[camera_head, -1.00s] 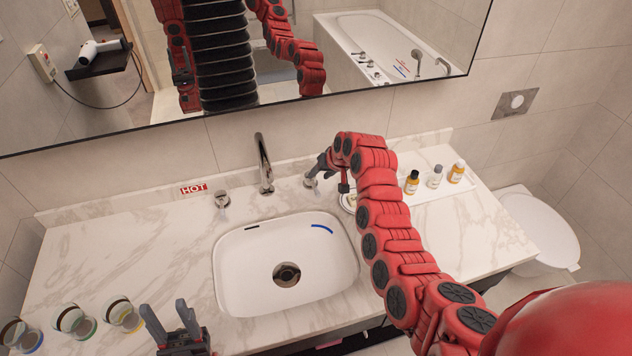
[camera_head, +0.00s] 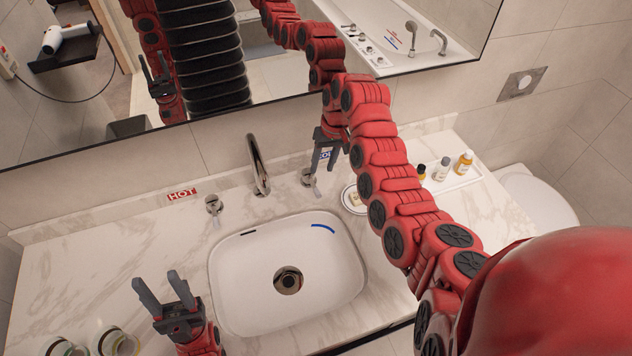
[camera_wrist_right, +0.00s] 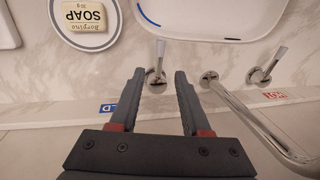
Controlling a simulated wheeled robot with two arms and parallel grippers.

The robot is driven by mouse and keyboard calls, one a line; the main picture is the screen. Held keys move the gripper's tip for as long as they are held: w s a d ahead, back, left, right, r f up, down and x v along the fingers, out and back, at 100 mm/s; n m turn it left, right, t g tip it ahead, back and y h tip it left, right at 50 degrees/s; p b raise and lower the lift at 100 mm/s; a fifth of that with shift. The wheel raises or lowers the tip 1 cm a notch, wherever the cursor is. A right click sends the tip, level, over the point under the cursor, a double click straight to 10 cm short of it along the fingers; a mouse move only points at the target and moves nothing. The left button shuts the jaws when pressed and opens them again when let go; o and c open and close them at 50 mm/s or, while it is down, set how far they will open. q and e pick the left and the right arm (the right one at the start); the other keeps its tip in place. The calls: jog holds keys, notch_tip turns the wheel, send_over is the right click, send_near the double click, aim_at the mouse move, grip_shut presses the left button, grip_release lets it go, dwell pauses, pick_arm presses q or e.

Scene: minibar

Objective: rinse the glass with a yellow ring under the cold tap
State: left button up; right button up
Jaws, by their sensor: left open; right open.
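The yellow-ringed glass (camera_head: 118,342) stands on the counter at the bottom left, partly cut off by the picture's edge. My left gripper (camera_head: 157,278) is open and empty, to the right of the glass and left of the basin. My right gripper (camera_head: 326,167) is open above the cold tap handle (camera_head: 309,178). In the right wrist view, the cold tap handle (camera_wrist_right: 158,66) shows between and just beyond the open fingertips (camera_wrist_right: 159,73). The spout (camera_head: 258,165) rises behind the basin (camera_head: 230,290); no water stream is visible.
Another glass (camera_head: 62,348) stands left of the yellow-ringed one. The hot tap handle (camera_head: 213,204) is left of the spout. A soap dish (camera_head: 350,200) and several small bottles (camera_head: 463,163) stand to the right. A mirror (camera_head: 280,60) hangs behind the counter.

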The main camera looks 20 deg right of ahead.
aim_at(316, 187)
jog(key=f, duration=0.2)
jog(key=a+f+p, duration=0.1)
jog(key=f, duration=0.2)
jog(key=f+p, duration=0.1)
jog(key=f, duration=0.2)
jog(key=shift+a, duration=0.3)
jog(key=shift+a+f, duration=0.1)
jog(key=shift+f, duration=0.35)
jog(key=shift+c, duration=0.3)
grip_shut()
jog(key=shift+w, duration=0.1)
dwell(0.3)
